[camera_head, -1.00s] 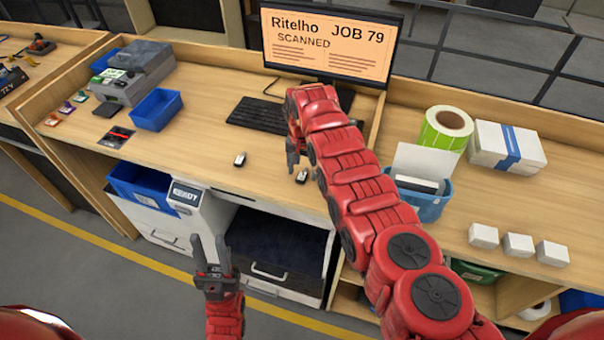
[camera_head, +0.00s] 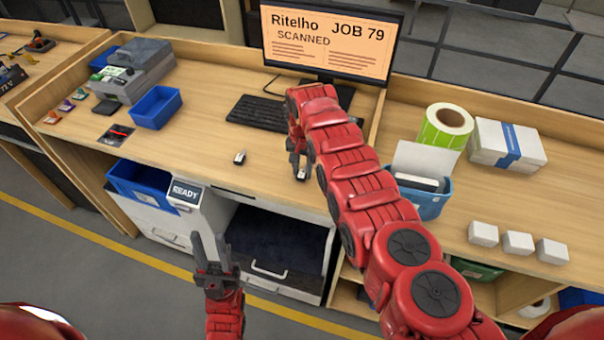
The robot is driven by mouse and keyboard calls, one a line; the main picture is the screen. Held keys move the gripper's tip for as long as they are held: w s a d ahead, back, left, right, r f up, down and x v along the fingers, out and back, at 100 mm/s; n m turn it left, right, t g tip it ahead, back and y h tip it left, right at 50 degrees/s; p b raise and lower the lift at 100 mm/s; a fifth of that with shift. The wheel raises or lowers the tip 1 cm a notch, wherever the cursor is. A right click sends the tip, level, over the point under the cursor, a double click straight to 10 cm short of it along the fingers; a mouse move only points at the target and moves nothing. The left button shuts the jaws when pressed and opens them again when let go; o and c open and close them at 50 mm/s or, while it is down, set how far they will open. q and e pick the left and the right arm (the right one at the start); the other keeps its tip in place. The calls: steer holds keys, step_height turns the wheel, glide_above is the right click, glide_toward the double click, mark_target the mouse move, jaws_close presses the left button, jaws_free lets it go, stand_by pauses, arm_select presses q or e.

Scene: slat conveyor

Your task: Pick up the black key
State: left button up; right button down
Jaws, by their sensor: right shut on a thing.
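My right gripper (camera_head: 297,172) points down at the desk's front part, below the monitor. It is shut on a small dark key (camera_head: 302,175) with a pale part, mostly hidden by the fingers. A second small key-like thing, white with a black end (camera_head: 240,158), lies on the desk to its left. My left gripper (camera_head: 209,237) is in front of the desk, fingers up and apart, with nothing between them.
A black keyboard (camera_head: 257,113) lies behind the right gripper, under the monitor (camera_head: 331,45). A blue tray (camera_head: 156,108) stands to the left. A blue bin (camera_head: 424,205), a green-edged roll (camera_head: 444,131) and small white boxes (camera_head: 483,234) are to the right.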

mark_target(303, 173)
steer(key=shift+r, duration=0.1)
steer(key=shift+w+r+b, duration=0.1)
steer(key=shift+r+b, duration=0.3)
steer(key=shift+r, duration=0.35)
steer(key=shift+r+b, duration=0.4)
steer(key=shift+b, duration=0.35)
steer(key=shift+s+r+p, duration=0.25)
steer(key=shift+r+p, duration=0.55)
steer(key=shift+p, duration=0.05)
steer(key=s+p, duration=0.2)
steer(key=s+a+p, duration=0.1)
steer(key=p, duration=0.1)
steer(key=s+p, duration=0.2)
steer(key=shift+s+a+r, duration=0.2)
steer(key=shift+s+r, duration=0.15)
steer(key=s+a+p, duration=0.2)
steer(key=s+p, duration=0.1)
steer(key=s, duration=0.6)
steer(key=shift+s+a, duration=0.15)
steer(key=shift+s, duration=0.15)
steer(key=shift+r, duration=0.1)
